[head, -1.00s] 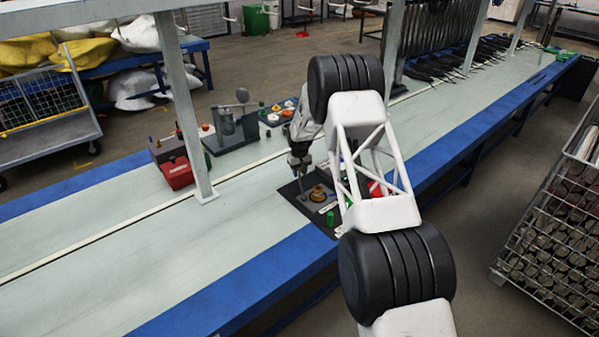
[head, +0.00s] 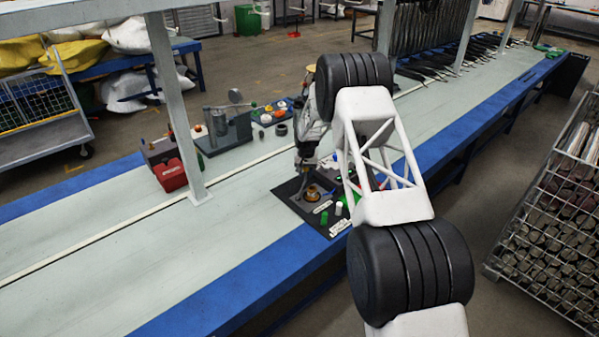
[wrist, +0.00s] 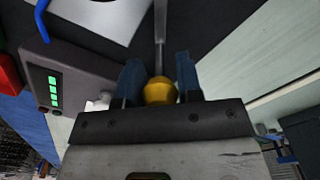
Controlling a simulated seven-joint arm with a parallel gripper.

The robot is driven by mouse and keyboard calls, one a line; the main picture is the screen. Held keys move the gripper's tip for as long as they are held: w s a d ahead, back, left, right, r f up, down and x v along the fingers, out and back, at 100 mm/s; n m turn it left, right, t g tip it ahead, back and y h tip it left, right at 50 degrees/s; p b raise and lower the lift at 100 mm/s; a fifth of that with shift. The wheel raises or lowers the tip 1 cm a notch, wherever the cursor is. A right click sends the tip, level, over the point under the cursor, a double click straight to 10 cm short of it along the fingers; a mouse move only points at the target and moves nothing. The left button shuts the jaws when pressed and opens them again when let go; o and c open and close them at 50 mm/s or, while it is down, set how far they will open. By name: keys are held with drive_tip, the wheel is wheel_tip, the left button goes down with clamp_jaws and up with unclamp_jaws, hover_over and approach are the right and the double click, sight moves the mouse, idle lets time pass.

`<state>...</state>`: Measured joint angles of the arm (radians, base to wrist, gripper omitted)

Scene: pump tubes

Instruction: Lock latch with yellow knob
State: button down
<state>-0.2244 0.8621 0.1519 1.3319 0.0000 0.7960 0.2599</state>
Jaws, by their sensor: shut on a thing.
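The yellow knob (wrist: 160,91) sits between the two blue fingers of my gripper (wrist: 158,80) in the wrist view. The gripper is shut on it. A thin grey latch rod (wrist: 160,25) runs from the knob toward the top of that view. Whether the latch is locked cannot be told.
A dark box with green lights (wrist: 62,88) is left of the gripper in the wrist view. Green and white cylinders (head: 324,217) stand on the panel. A red box (head: 171,175) and a grey post (head: 175,110) are to the left. Bare bench lies at the front left.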

drive_tip(key=d+m, duration=0.1)
drive_tip(key=s+d+m, duration=0.1)
drive_tip(key=d+m, duration=0.1)
drive_tip(key=shift+s+d+m, duration=0.2)
drive_tip(key=shift+m, duration=0.1)
drive_tip(key=shift+s+d+m, duration=0.85)
drive_tip(key=shift+d+m, duration=0.2)
drive_tip(key=shift+m, duration=0.45)
drive_tip(key=c, duration=0.8)
unclamp_jaws()
wheel_tip(320, 180, up, 8)
drive_tip(key=shift+f, duration=0.1)
